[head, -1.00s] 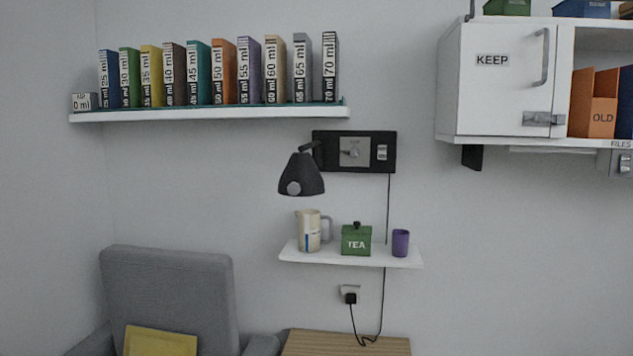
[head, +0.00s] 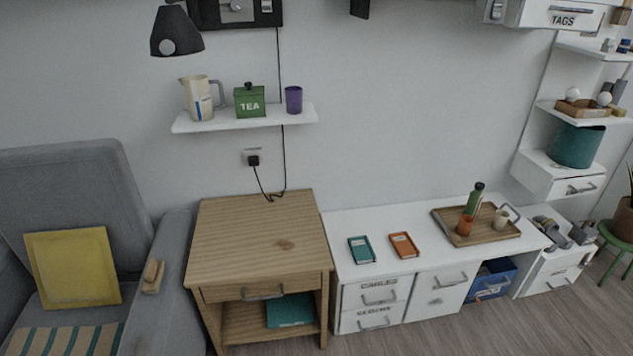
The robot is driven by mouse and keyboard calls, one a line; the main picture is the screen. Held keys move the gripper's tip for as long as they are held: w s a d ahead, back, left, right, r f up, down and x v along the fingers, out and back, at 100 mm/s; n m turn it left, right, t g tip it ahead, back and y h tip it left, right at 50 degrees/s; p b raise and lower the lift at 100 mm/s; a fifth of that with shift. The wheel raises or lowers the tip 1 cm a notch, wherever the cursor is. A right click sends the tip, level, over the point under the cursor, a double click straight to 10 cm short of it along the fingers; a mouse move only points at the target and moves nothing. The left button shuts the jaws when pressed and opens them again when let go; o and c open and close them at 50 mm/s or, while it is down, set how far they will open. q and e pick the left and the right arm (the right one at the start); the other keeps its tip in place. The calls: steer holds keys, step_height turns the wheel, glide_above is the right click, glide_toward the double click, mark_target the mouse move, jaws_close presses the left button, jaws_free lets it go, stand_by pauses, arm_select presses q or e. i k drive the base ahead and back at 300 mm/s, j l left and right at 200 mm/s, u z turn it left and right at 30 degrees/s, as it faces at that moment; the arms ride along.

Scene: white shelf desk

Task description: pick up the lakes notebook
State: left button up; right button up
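Two small notebook-like items lie flat on the white low cabinet (head: 345,222). One is a teal notebook (head: 361,250) and the other, to its right, is an orange notebook (head: 404,245). Their cover writing is too small to read, so I cannot tell which one is the lakes notebook. A larger teal book or folder (head: 290,311) lies on the lower shelf of the wooden side table. Neither of my grippers shows in the head view.
A wooden side table (head: 240,235) with a bare top stands left of the cabinet. A tray (head: 447,222) with a green bottle and cups sits right of the notebooks. A grey armchair (head: 70,180) is at the left. A wall shelf (head: 190,126) hangs above.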

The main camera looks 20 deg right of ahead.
mark_target(363, 252)
steer(key=i+l, duration=0.25)
steer(key=l, duration=0.15)
steer(key=i+l, duration=0.25)
steer(key=l, duration=0.15)
steer(key=i+l, duration=0.25)
steer(key=l, duration=0.15)
